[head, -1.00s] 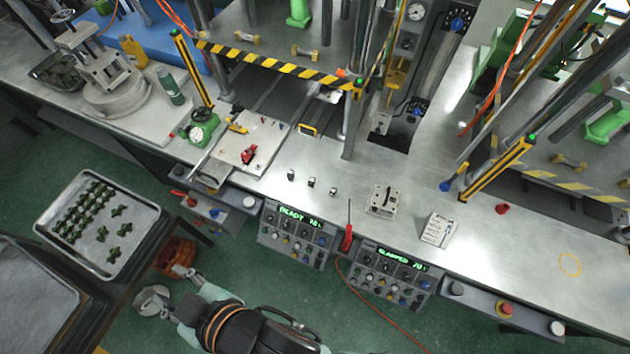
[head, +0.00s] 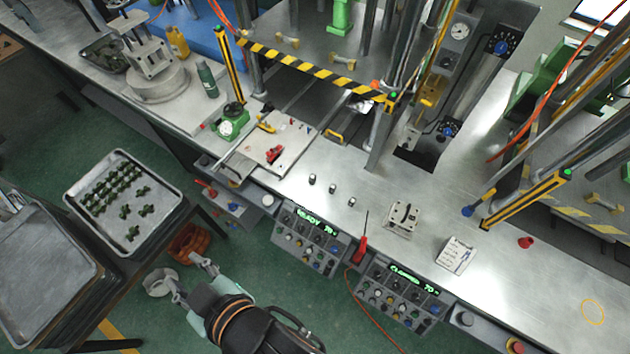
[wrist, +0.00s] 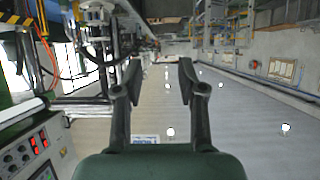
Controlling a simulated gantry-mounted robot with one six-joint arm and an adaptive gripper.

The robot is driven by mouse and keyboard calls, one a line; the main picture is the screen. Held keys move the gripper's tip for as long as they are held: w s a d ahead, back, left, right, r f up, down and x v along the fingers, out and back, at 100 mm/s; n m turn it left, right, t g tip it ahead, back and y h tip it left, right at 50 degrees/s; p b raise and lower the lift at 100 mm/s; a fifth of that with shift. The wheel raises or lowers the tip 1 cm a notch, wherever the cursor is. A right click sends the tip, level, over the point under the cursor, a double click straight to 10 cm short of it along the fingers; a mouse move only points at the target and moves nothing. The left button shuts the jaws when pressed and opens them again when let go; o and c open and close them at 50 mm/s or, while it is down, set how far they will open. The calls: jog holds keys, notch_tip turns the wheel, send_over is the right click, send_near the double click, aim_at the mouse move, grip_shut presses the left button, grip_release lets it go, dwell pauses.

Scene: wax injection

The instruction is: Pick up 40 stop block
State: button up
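Three small dark-and-silver pieces stand apart in a row on the steel bench: a left one (head: 312,179), a middle one (head: 333,188) and a right one (head: 351,201). Any size marking is too small to read, so I cannot tell which, if any, is the 40 stop block. A silver block with dark slots (head: 403,218) stands to their right. My gripper (head: 187,281) is open and empty in front of the bench, over the floor side, well away from these pieces. In the wrist view my gripper (wrist: 160,72) shows spread fingers with nothing between them; no stop block shows there.
A tray of green parts (head: 75,195) is at left. Press columns (head: 385,130) rise behind. The bench's right front is mostly clear.

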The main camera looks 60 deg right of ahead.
jog(key=shift+o, duration=0.2)
dwell(0.3)
jog(key=o, duration=0.4)
jog(key=shift+c, duration=0.2)
